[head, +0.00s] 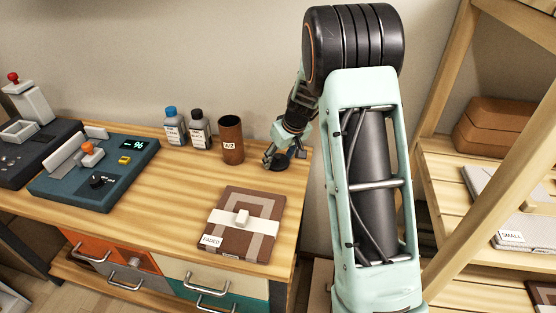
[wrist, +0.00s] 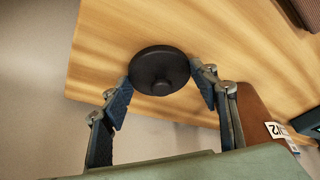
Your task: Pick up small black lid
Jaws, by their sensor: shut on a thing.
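The small black lid (wrist: 160,66) is a round dark disc with a raised knob at its middle. In the wrist view it sits between the two fingertips of my gripper (wrist: 163,82), one pad at each side of its rim. In the head view the lid (head: 282,163) shows as a dark disc under my gripper (head: 274,156), near the right end of the wooden table. My gripper is shut on the lid. The lid is at or just above the tabletop; I cannot tell which.
A brown cup (head: 231,141) labelled W2 stands just left of my gripper, with two small bottles (head: 186,130) beyond it. A brown box (head: 240,225) labelled FADED lies in front. A teal device (head: 94,172) stands left. Wooden shelves (head: 470,190) rise at the right.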

